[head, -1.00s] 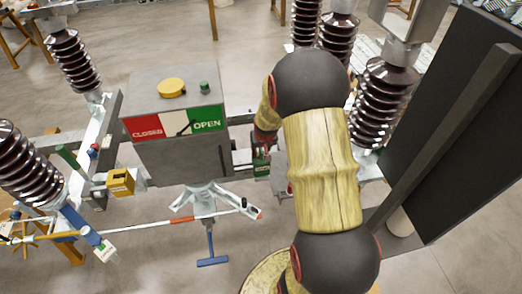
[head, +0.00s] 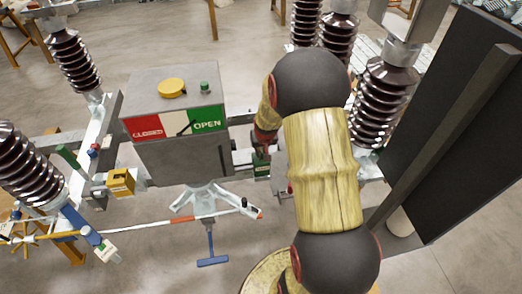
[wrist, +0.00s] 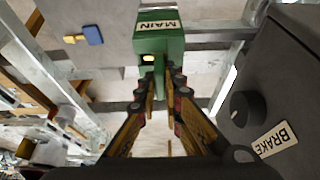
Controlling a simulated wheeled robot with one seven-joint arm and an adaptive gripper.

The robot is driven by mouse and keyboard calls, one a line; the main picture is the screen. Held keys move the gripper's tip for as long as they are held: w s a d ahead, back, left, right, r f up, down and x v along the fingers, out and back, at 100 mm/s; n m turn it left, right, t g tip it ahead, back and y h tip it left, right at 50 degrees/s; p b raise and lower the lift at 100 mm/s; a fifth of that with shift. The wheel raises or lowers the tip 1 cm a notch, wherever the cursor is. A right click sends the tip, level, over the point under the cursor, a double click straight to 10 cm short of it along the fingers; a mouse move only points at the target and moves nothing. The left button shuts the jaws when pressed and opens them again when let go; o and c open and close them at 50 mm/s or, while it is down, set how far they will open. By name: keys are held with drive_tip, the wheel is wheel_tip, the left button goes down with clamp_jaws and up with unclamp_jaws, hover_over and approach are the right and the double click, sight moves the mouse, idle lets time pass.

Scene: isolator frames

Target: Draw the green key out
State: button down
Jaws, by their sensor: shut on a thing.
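A green lock block (wrist: 160,42) marked MAIN is at the top centre of the wrist view, with a small yellow window in its face. In the head view the green block (head: 262,166) sits just right of the grey cabinet, partly hidden by my arm. My gripper (wrist: 163,84) is at the block's near end, its two fingers closed in on a narrow green piece, the green key (wrist: 160,88). The fingers hide most of the key, and I cannot tell how deep it sits in the block. My gripper (head: 263,140) is largely covered by my arm in the head view.
The grey cabinet (head: 185,155) has CLOSED and OPEN signs and a yellow cap on top. A dark box (wrist: 285,75) with a knob and a BRAKE label is close on the right in the wrist view. Brown insulators (head: 385,100) and a black panel (head: 455,130) flank my arm.

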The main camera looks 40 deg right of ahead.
drive_tip(key=shift+r+p, duration=2.05)
drive_tip(key=shift+r, duration=1.6)
